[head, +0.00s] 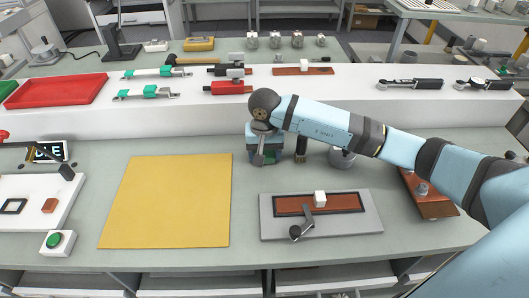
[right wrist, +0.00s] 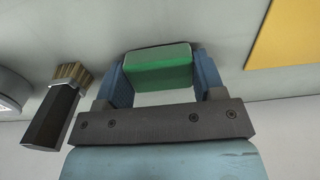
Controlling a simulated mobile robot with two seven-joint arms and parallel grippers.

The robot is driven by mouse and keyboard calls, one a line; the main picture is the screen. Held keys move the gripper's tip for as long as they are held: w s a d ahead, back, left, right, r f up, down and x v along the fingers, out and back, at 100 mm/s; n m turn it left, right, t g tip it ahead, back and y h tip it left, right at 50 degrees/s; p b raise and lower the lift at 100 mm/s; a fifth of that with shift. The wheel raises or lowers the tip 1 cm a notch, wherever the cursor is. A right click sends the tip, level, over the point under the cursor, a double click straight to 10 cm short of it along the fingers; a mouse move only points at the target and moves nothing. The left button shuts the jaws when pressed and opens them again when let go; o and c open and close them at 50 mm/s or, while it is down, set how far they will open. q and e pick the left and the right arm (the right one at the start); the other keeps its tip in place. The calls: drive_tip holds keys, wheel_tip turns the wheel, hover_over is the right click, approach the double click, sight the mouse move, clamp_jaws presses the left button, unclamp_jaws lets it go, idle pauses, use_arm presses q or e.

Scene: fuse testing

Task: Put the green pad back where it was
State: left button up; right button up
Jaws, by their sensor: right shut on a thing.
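The green pad (right wrist: 158,70) shows in the right wrist view between the two blue fingers of my right gripper (right wrist: 160,80). The gripper is shut on it, with a finger against each side. In the head view my right gripper (head: 268,158) points down at the worktop, right of the yellow mat, and mostly hides the pad. A dark shadow lies along the pad's far edge; I cannot tell whether the pad touches the worktop. My left gripper is not in view.
A brush (right wrist: 55,112) with a dark handle stands close beside the right gripper, and a grey round container (head: 342,158) is further right. The yellow mat (head: 170,202) lies left. A grey plate (head: 360,222) with a lever fixture lies in front. A raised white shelf (head: 200,118) runs behind.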

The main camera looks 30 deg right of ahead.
sight(265, 153)
drive_tip(key=shift+f, duration=0.1)
drive_tip(key=shift+f+b, duration=0.15)
drive_tip(key=shift+b, duration=0.15)
drive_tip(key=o, duration=0.9)
drive_tip(key=shift+r, duration=0.2)
wheel_tip(265, 153, up, 12)
drive_tip(key=shift+r+p, duration=0.1)
drive_tip(key=shift+p, duration=0.35)
